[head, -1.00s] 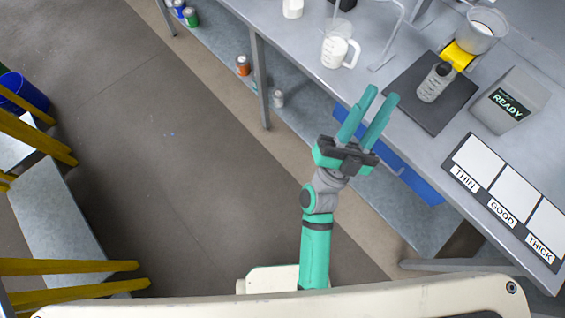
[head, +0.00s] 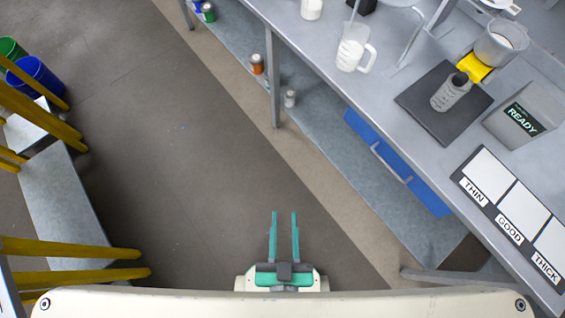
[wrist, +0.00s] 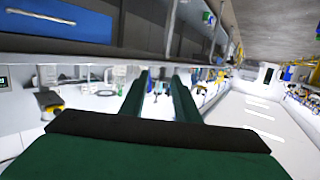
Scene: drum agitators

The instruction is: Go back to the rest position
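My gripper (head: 284,238) is in the head view at the bottom middle, drawn in close to my body above the bare floor. Its two teal fingers point away from me with a clear gap between them and nothing in it. In the wrist view my gripper (wrist: 161,85) also shows its fingers apart and empty. The wrist picture looks upside down, with the blue drawer front at the top left.
A workbench (head: 411,168) runs along the right, with a blue drawer (head: 395,165), a white jug (head: 352,48), a dark pad (head: 415,100), a READY box (head: 522,118) and a THIN/GOOD/THICK board (head: 508,215). Yellow-railed steps (head: 65,210) stand left. Floor between is clear.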

